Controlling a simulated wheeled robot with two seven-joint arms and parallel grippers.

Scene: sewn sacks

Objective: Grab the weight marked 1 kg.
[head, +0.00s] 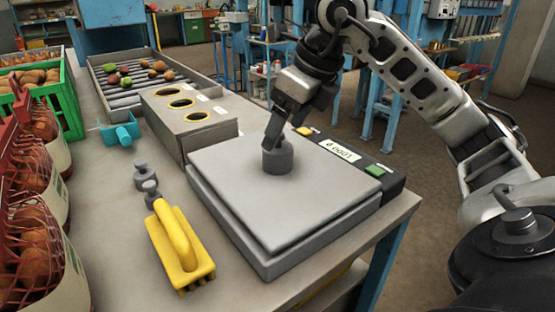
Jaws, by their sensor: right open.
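A dark grey cylindrical weight (277,160) stands upright on the plate of the bench scale (240,195). No marking on it can be read from here. My right gripper (272,138) comes down from above with its fingers at the top of this weight. It is open; whether the fingers touch the weight I cannot tell, and they hide its top. Two smaller grey weights, one (140,178) behind the other (150,190), stand on the bench left of the scale, markings not legible. My left gripper is out of view.
A grey block with round holes (185,125) adjoins the scale's far left side. Netted sacks (35,220) and a green crate (62,100) line the left. A roller tray (120,85) is behind.

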